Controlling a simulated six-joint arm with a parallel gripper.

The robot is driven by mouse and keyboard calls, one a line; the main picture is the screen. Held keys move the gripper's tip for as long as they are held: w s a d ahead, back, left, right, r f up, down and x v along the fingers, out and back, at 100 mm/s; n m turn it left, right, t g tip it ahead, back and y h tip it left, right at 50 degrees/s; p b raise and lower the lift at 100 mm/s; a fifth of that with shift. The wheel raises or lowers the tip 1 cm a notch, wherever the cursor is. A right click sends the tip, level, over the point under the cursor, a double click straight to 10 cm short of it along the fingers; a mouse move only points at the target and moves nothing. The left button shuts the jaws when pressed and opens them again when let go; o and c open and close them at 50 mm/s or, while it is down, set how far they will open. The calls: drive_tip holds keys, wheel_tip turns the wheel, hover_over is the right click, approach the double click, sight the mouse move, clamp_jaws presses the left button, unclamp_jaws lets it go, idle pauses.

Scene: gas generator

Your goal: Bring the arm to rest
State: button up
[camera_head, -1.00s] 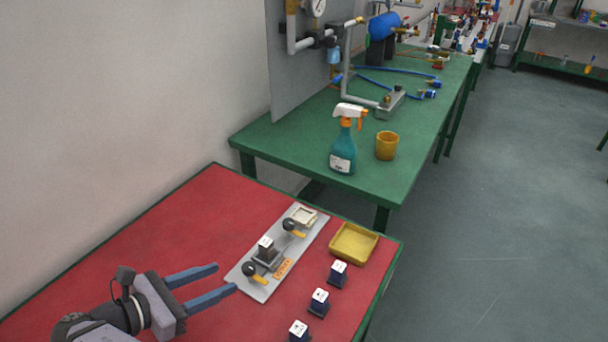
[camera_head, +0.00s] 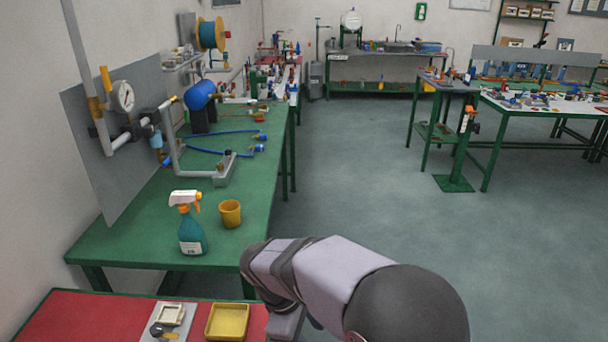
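My arm (camera_head: 330,275) shows at the lower middle of the head view, with its grey links and dark joint covers. It lies over the right part of the red table (camera_head: 75,318) and the floor beside it. My gripper's fingers are not in view; they are hidden or below the picture edge.
The grey plate (camera_head: 185,318) and yellow tray (camera_head: 227,321) lie on the red table. A green workbench (camera_head: 150,225) behind holds a spray bottle (camera_head: 190,225), a yellow cup (camera_head: 230,213) and gas piping with a gauge (camera_head: 122,96). Open floor (camera_head: 360,170) lies right of the bench.

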drive_tip(key=s+d+m+g+y+p, duration=0.1)
drive_tip(key=s+d+m+y+p, duration=0.1)
drive_tip(key=s+d+m, duration=1)
drive_tip(key=d+m+y, duration=0.1)
drive_tip(key=d+m, duration=0.1)
drive_tip(key=shift+s+m+y, duration=0.3)
drive_tip(key=shift+y, duration=0.1)
